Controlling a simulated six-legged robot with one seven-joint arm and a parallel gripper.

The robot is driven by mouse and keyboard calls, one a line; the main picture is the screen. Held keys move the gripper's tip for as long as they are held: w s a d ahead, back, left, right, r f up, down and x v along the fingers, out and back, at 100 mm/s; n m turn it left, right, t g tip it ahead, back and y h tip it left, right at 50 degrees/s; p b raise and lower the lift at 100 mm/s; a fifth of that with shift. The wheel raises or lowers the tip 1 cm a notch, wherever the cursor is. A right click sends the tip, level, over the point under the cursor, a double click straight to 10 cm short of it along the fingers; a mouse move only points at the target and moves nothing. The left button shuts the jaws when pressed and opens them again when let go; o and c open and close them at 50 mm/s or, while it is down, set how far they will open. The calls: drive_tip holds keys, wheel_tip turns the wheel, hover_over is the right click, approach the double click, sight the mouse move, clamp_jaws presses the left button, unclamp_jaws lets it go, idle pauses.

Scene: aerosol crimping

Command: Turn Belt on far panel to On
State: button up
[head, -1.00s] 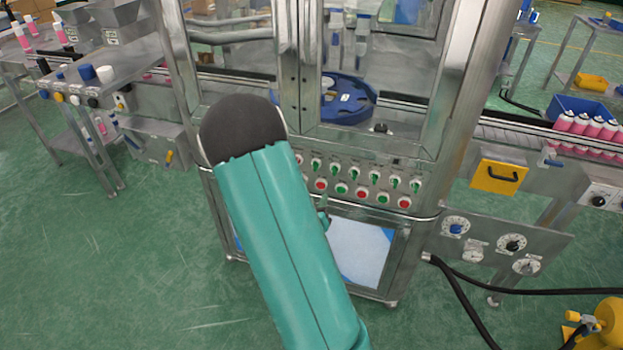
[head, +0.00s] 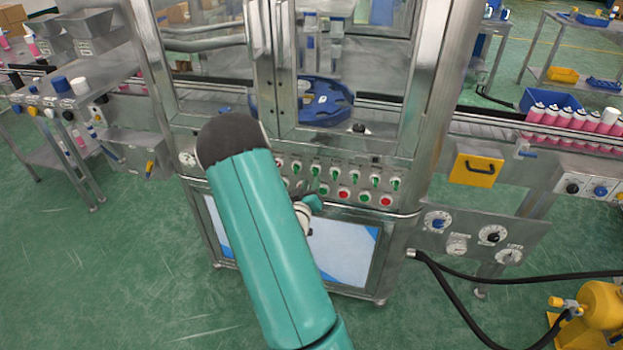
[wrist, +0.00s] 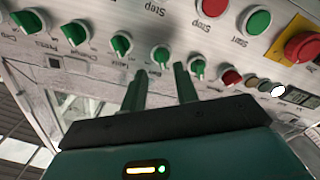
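The cabinet's control panel (head: 352,187) has an upper row of green-handled rotary switches (head: 335,174) above green and red push buttons. In the wrist view the panel appears upside down, with a line of green knobs (wrist: 121,44) and labels too blurred for me to pick out Belt. My gripper (wrist: 160,73) points at the panel with its two dark green fingers apart and nothing visibly held. One green knob (wrist: 161,57) shows just beyond the gap between the fingertips; I cannot tell whether they touch it. In the head view my arm hides part of the panel.
A red emergency button (wrist: 304,47) on a yellow plate lies at the wrist view's right. A side panel with dials (head: 457,243), a yellow handled plate (head: 473,170), black hoses (head: 520,283) and a yellow machine (head: 598,310) stand right of the cabinet. Green floor is open in front.

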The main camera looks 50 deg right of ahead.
sight(313, 174)
drive_tip(key=shift+x, duration=1.75)
drive_tip(key=shift+c, duration=0.4)
drive_tip(key=shift+w, duration=0.1)
clamp_jaws()
